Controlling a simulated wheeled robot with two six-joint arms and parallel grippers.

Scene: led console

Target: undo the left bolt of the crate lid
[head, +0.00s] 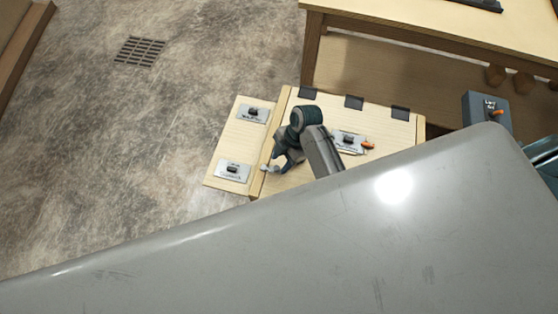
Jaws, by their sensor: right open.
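The pale wooden crate lid (337,112) lies in the middle of the head view, with several dark hinges along its far edge. A metal plate (346,143) with a dark fitting and an orange-tipped lever (368,146) sits on its right part. My right gripper (274,167) is low over the lid's left edge, jaws open. A small pale knob (263,168) shows beside its fingertips; I cannot tell whether they touch it or whether it belongs to the left bolt. The front of the crate is hidden. My left gripper is not in view.
Left of the lid is a wooden panel with two labelled switch plates, one far (254,114) and one near (232,171). A wooden table (440,30) is behind. Floor at left is clear around a drain grate (139,52).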

